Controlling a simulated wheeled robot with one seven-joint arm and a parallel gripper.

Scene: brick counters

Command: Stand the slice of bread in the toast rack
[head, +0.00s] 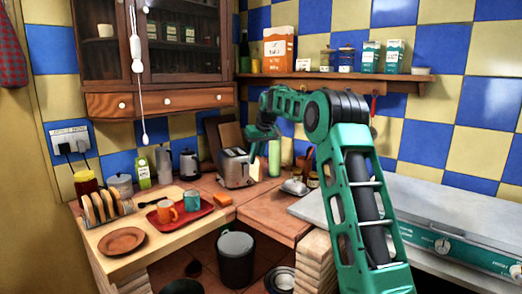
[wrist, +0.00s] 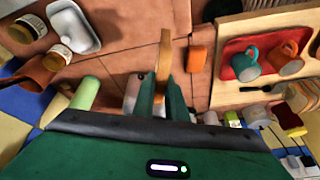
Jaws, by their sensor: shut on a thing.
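The toast rack (head: 103,207) stands on the left counter in the head view, with several slices of bread upright in it. My gripper (head: 262,135) is at the back corner, above and beside the toaster (head: 234,169), well to the right of the rack. In the wrist view, my gripper (wrist: 160,98) is shut on a slice of bread (wrist: 165,58), seen edge-on between the fingers and sticking out past their tips.
A red tray (head: 180,217) with an orange mug (head: 167,212) and a teal mug (head: 192,200) lies between toaster and rack. A brown plate (head: 121,241) lies in front of the rack. A green bottle (head: 274,158) stands right of the toaster. A shelf (head: 340,77) runs behind my arm.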

